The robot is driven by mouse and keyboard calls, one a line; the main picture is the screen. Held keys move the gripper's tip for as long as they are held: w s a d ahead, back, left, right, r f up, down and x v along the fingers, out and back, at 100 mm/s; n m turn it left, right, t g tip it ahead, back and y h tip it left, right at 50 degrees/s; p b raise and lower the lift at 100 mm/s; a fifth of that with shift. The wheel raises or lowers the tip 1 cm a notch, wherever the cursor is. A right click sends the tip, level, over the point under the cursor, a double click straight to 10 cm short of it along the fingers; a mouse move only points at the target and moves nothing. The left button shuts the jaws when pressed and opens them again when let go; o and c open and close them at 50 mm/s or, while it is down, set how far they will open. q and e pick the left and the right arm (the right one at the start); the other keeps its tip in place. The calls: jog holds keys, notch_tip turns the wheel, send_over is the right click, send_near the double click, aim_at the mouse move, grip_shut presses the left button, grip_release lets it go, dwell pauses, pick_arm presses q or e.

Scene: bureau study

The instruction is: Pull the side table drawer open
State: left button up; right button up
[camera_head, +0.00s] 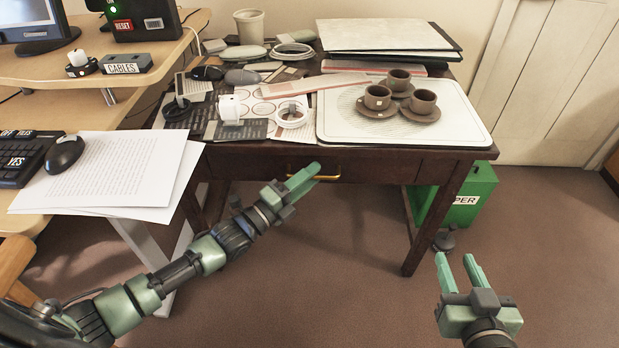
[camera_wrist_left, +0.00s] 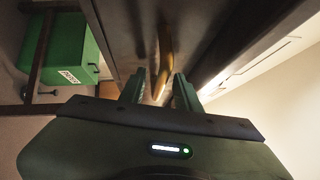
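The dark wooden side table (camera_head: 420,160) has a drawer (camera_head: 375,168) in its front, which looks shut. The drawer has a brass handle (camera_head: 326,178); in the left wrist view the handle (camera_wrist_left: 163,55) runs between my finger tips. My left gripper (camera_head: 303,177) is at the drawer front by the handle. In the left wrist view its fingers (camera_wrist_left: 160,90) are apart on either side of the handle's near end, and I cannot tell that they touch it. My right gripper (camera_head: 458,270) is open and empty, right of the table over the floor.
A white tray (camera_head: 460,125) with brown cups (camera_head: 399,80) and many small items cover the tabletop. A green bin (camera_head: 480,190) stands under the table's right side. A desk with papers (camera_head: 110,170) is at left. The floor in front is clear.

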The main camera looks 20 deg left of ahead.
pick_arm(q)
grip_shut()
dwell(1.4)
